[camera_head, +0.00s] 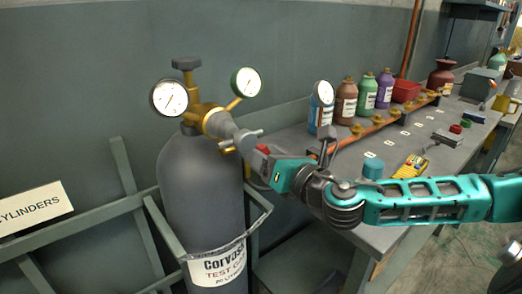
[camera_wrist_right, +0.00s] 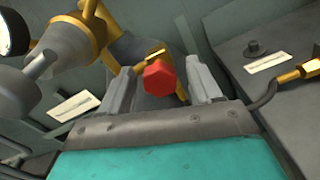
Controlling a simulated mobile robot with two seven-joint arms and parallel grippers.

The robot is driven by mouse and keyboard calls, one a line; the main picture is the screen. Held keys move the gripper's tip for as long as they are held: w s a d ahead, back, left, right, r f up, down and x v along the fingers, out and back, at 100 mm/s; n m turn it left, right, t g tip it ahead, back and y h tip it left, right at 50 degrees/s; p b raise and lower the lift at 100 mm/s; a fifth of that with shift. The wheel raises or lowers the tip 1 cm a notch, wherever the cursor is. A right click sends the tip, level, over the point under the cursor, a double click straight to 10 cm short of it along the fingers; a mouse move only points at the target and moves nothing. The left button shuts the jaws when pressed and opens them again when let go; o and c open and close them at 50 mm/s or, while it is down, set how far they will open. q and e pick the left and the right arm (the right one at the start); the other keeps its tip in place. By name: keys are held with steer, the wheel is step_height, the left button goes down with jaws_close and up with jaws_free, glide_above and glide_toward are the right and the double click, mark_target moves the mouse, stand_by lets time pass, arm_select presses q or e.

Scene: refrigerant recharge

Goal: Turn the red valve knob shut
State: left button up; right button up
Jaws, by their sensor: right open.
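The red valve knob (camera_wrist_right: 159,75) is a small faceted red cap on a brass stem, between the two grey fingers of my right gripper (camera_wrist_right: 160,68) in the right wrist view. The fingers stand apart with a visible gap on each side of the knob. In the head view the knob (camera_head: 263,149) is a small red patch, partly hidden by my right gripper (camera_head: 259,160). The brass regulator (camera_head: 212,121) with two round gauges sits on top of the grey gas cylinder (camera_head: 203,185). My left gripper is not in view.
A grey workbench (camera_head: 395,150) stretches to the right, with several bottles and a copper pipe (camera_head: 375,127) with brass valves. A grey rack (camera_head: 128,190) surrounds the cylinder. In the right wrist view, regulator parts (camera_wrist_right: 75,45) are close to the left finger.

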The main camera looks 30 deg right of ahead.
steer(key=shift+w+a, duration=0.1)
steer(key=shift+w, duration=0.4)
steer(key=shift+c, duration=0.4)
steer(key=c, duration=1)
steer(key=shift+o, duration=0.2)
